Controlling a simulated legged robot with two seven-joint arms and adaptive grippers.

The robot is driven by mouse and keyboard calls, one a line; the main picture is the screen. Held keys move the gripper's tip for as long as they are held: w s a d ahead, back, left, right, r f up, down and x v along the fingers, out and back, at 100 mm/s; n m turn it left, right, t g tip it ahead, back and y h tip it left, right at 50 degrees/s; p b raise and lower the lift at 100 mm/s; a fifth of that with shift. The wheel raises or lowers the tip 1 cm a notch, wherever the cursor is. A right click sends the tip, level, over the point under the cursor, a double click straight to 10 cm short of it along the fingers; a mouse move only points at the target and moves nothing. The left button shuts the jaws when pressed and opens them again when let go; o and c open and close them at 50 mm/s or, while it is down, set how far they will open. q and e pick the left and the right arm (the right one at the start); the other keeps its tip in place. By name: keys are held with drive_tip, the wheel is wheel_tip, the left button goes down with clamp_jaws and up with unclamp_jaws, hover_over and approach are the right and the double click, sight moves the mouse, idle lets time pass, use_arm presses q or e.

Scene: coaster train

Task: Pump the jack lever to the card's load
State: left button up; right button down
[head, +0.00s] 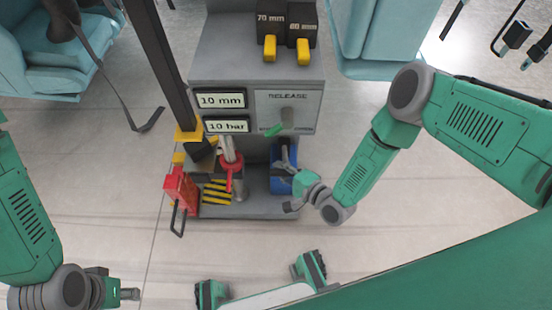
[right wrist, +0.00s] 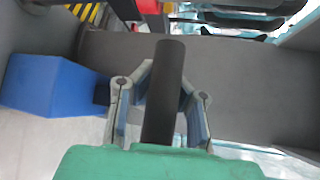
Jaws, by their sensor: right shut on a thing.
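The dark grey jack lever (right wrist: 163,95) rises between the fingers of my right gripper (right wrist: 160,108) in the right wrist view, and the gripper is shut on it. In the head view my right gripper (head: 298,191) is beside the blue pump block (head: 281,184) at the jack's lower right. The jack's silver ram (head: 228,149) carries a red collar (head: 232,162). Two displays read 10 mm (head: 221,100) and 10 bar (head: 226,125). My left gripper (head: 128,295) is at the lower left, away from the jack; its opening is unclear. I cannot make out a load card.
Black blocks marked 70 mm (head: 271,20) and 60 mm (head: 303,29) stand on top. A red part with a black handle (head: 181,190) is left. Teal seats (head: 50,60) flank the stand.

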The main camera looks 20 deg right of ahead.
drive_tip(key=w+d+r, duration=0.1)
drive_tip(key=w+r, duration=0.4)
drive_tip(key=shift+d+r+m+g+p, duration=0.2)
drive_tip(key=shift+d+m+g+p, duration=0.1)
drive_tip(key=shift+d+m+g, duration=0.1)
drive_tip(key=shift+w, duration=0.1)
drive_tip(key=c, duration=1.3)
unclamp_jaws()
drive_tip(key=shift+f, duration=0.15)
drive_tip(key=shift+s, duration=0.3)
drive_tip(key=shift+s+d, duration=0.2)
drive_tip(key=shift+s, duration=0.1)
drive_tip(key=v, duration=1.1)
drive_tip(key=shift+w+d, duration=0.1)
drive_tip(key=shift+d, duration=0.05)
drive_tip(key=shift+c, duration=0.3)
